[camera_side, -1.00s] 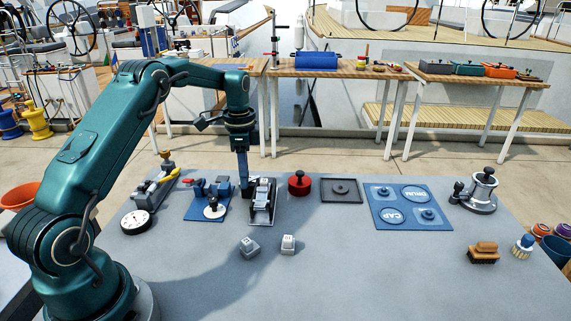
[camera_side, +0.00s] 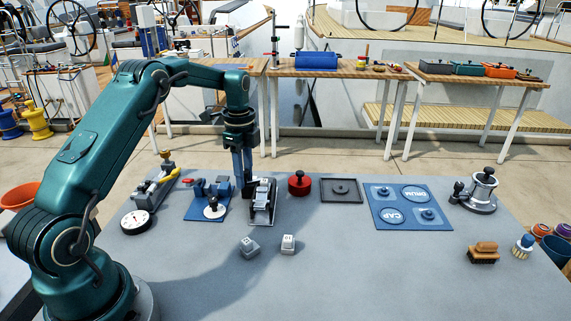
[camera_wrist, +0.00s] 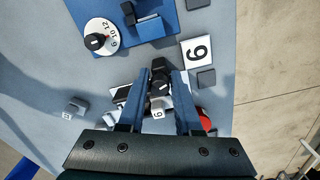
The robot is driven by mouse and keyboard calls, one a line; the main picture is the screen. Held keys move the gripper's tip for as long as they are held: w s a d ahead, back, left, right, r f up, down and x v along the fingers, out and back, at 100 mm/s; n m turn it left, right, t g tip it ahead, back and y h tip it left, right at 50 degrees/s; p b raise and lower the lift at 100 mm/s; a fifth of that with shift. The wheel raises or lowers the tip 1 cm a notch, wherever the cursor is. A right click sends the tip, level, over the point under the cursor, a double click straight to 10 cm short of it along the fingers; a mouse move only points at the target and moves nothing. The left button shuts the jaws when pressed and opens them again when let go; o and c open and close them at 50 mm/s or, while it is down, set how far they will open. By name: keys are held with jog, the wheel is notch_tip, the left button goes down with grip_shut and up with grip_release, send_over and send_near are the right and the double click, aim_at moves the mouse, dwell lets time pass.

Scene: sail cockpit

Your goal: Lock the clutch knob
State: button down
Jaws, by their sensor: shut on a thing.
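My gripper (camera_side: 245,178) points straight down at the clutch fixture (camera_side: 263,208), a grey-framed unit with white parts on the table. In the wrist view its two blue fingers (camera_wrist: 164,78) close on a black knob (camera_wrist: 160,66), which appears to be the clutch knob. The fingers hide part of the knob in the side view.
Left of the fixture is a blue base with a numbered white dial (camera_side: 214,210). A red round knob (camera_side: 299,183) and dark square tray (camera_side: 342,197) stand to the right.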

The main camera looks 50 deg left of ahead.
jog(key=m, duration=0.3)
jog(key=shift+d, duration=0.2)
